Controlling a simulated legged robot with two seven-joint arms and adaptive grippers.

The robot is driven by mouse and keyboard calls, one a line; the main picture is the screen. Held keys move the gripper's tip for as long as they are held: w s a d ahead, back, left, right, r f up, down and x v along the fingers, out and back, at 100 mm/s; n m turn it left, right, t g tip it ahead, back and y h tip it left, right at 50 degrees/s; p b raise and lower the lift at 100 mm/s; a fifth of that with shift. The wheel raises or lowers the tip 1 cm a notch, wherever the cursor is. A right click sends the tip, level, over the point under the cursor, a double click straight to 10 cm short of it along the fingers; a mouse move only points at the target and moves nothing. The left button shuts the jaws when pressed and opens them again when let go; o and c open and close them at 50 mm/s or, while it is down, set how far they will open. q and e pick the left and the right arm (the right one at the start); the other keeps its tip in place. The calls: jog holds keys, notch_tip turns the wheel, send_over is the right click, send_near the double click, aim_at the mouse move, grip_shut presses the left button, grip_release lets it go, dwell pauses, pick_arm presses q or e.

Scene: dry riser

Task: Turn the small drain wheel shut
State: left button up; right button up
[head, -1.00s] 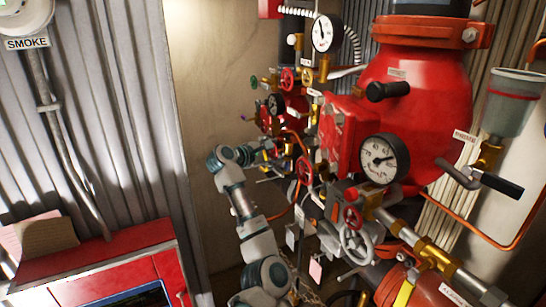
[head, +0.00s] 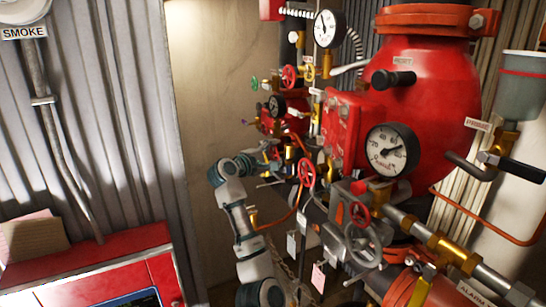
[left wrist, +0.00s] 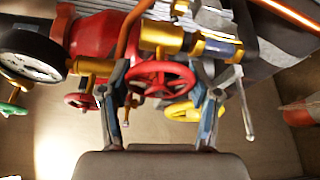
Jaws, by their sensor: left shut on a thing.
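The small red wheel (left wrist: 160,78) shows in the left wrist view, mounted on brass fittings, between the two fingers of my left gripper (left wrist: 163,92). The gripper is shut on this wheel, a finger at each side of its rim. In the head view my left gripper (head: 273,166) reaches in among the small valves left of the big red valve body. The wheel it holds is hard to make out there. My right gripper is in neither view.
A yellow handle (left wrist: 186,112) sits just behind the held wheel, and a grey lever (left wrist: 236,95) stands right of the fingers. Other red wheels (head: 307,173), a pressure gauge (head: 391,150) and a grey handwheel (head: 364,242) crowd the right. A red cabinet (head: 95,260) stands lower left.

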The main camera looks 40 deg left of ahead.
pick_arm(q)
jog(key=shift+w+d+f, duration=0.15)
jog(key=shift+d+f, duration=0.05)
jog(key=shift+f, duration=0.1)
jog(key=o, duration=0.9)
jog(key=shift+d+r, duration=0.25)
jog(key=shift+d, duration=0.05)
jog(key=s+a, duration=0.1)
jog(key=s, duration=1.1)
jog(key=shift+r, duration=0.35)
